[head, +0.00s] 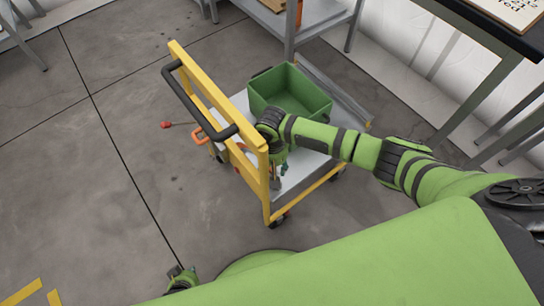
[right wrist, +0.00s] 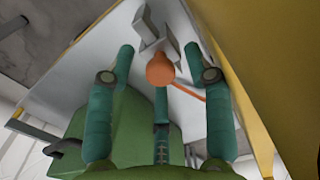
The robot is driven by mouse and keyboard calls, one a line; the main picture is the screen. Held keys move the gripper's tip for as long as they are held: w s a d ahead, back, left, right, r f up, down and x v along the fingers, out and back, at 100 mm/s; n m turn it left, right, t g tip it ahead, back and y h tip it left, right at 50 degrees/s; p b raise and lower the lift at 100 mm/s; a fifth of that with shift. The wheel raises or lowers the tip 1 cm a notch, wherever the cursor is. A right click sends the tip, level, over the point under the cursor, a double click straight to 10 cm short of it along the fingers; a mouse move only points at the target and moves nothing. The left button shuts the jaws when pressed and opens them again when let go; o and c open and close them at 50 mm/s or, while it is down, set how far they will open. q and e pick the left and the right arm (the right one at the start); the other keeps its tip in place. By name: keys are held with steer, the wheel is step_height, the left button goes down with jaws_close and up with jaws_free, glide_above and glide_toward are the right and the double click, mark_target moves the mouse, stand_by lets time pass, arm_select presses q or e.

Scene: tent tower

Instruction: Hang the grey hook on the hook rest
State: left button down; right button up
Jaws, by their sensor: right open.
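My right gripper (head: 279,168) is over the near part of the yellow cart, pointing down beside the green bin. In the right wrist view my right gripper (right wrist: 160,60) is open, with its teal fingers spread. A grey angular piece (right wrist: 172,54) lies on the white cart deck just beyond the fingertips. It may be the grey hook, but I cannot tell for sure. A round orange knob with a thin rod (right wrist: 161,70) shows between the fingers. My left gripper (head: 181,280) shows only partly at the bottom left, far from the cart. I cannot make out the hook rest.
The yellow cart (head: 218,98) has a black handle (head: 195,97) and an orange part (head: 213,135) on its side. A green bin (head: 290,90) stands on its deck. Grey shelving is behind, and a dark table (head: 470,22) is at the right.

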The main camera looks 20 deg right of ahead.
step_height(320, 180, up, 11)
stand_by(0.3)
steer(key=shift+r, duration=0.1)
stand_by(0.4)
